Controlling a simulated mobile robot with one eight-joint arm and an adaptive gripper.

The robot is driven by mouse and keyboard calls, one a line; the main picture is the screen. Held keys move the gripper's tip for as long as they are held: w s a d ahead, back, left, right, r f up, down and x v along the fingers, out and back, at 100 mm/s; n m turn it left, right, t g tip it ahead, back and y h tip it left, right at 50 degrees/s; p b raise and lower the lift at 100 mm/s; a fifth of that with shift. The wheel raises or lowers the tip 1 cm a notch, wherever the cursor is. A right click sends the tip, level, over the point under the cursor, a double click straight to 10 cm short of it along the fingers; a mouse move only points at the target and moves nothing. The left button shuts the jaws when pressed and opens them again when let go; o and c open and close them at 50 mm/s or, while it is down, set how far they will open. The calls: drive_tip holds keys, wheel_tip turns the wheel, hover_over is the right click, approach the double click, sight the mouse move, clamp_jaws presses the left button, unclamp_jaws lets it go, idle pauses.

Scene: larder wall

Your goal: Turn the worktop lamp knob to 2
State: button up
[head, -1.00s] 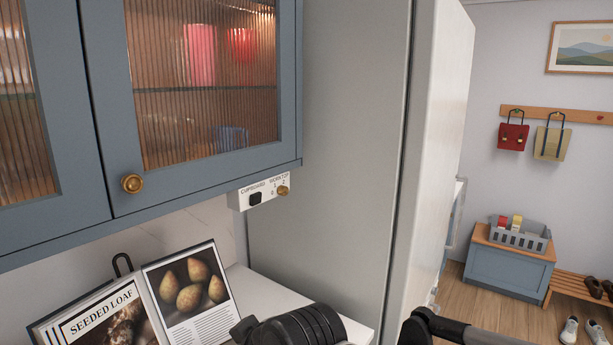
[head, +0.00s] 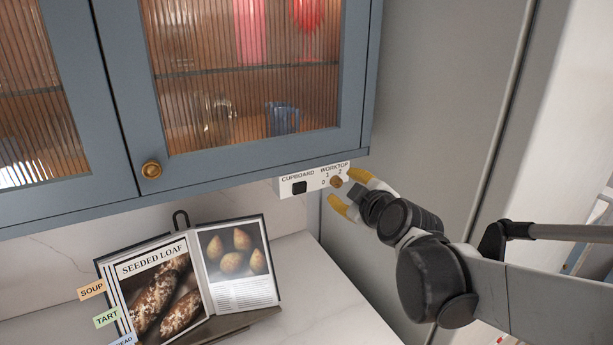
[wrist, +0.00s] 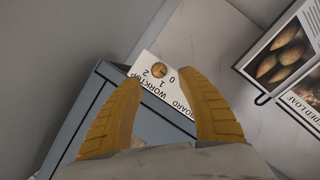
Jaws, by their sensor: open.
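The worktop lamp knob (head: 336,182) is a small round brass knob on the right end of a white switch panel (head: 312,179) under the wall cupboard. The marks 0, 1 and 2 stand around it. My gripper (head: 341,187) is open, with its yellow fingers in front of the panel at the knob. I cannot tell which mark the knob points to.
A black cupboard switch (head: 299,187) sits left of the knob on the same panel. The glass-fronted blue cupboard (head: 110,190) is just above. A cookbook (head: 205,270) stands open on the white worktop below. A tall grey panel (head: 440,120) rises on the right.

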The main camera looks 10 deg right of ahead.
sight(338, 183)
drive_tip(key=shift+b+x, duration=0.35)
drive_tip(key=shift+x, duration=2.05)
drive_tip(key=shift+c, duration=0.4)
clamp_jaws()
